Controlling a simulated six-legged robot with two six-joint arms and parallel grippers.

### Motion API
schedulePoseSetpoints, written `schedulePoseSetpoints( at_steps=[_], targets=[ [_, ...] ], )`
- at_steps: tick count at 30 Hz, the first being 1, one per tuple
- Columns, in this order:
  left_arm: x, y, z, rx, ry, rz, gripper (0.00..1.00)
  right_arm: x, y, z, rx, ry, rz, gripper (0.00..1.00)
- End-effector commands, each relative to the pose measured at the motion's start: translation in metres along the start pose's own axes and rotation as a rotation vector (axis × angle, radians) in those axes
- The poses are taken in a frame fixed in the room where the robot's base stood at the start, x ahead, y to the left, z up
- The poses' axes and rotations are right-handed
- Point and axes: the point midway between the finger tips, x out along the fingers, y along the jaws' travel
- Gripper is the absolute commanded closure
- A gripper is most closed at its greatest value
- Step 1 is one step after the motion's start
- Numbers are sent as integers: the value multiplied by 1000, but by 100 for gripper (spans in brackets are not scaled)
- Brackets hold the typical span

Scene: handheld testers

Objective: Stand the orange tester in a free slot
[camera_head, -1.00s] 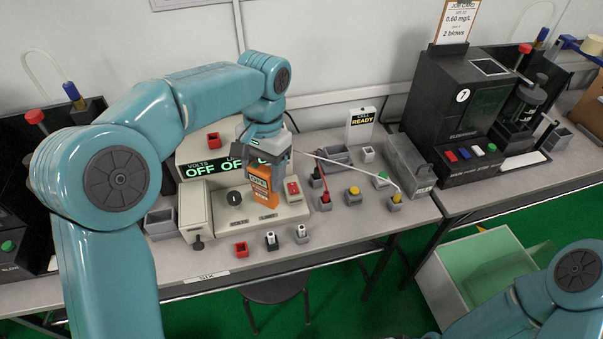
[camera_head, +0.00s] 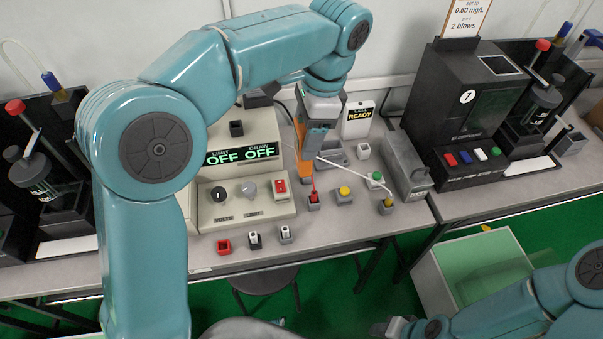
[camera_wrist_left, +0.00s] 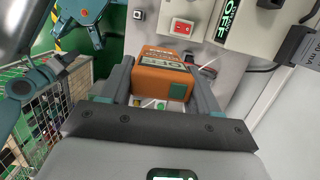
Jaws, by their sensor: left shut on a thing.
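The orange tester (camera_head: 306,165) hangs below my left gripper (camera_head: 317,128), over the bench just right of the grey power supply (camera_head: 244,207). In the left wrist view the orange tester (camera_wrist_left: 158,68) sits between the two fingers of my left gripper (camera_wrist_left: 163,82), which is shut on it. A grey tray (camera_head: 331,150), perhaps with slots, is partly hidden behind my left gripper; I cannot tell which of its slots are free. My right gripper (camera_head: 393,327) shows at the bottom edge; its fingers are unclear.
Small sockets with red, yellow and green tops, including a yellow button (camera_head: 344,191), stand along the bench front with cables nearby. A grey open box (camera_head: 405,165) and a black machine (camera_head: 465,110) stand to the right. A READY sign (camera_head: 357,118) stands behind.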

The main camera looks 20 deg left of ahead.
Motion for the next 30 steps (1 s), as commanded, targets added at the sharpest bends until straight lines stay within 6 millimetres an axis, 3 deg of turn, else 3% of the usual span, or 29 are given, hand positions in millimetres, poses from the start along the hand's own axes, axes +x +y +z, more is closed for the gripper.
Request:
schedulePoseSetpoints(
  at_steps=[5, 18, 25, 30],
  targets=[
    [18, 2, -2, 15, -4, -1, 78, 4, 2, 0, 0, 0, 0, 57],
    [136, 0, -26, 13, -4, 0, 78, 16, 6, 0, 0, 0, 0, 57],
    [159, -1, -33, 13, -2, -2, 78, 17, 6, 0, 0, 0, 0, 57],
    [186, -1, -40, 15, -3, -1, 78, 19, 7, 0, 0, 0, 0, 57]
  ],
)
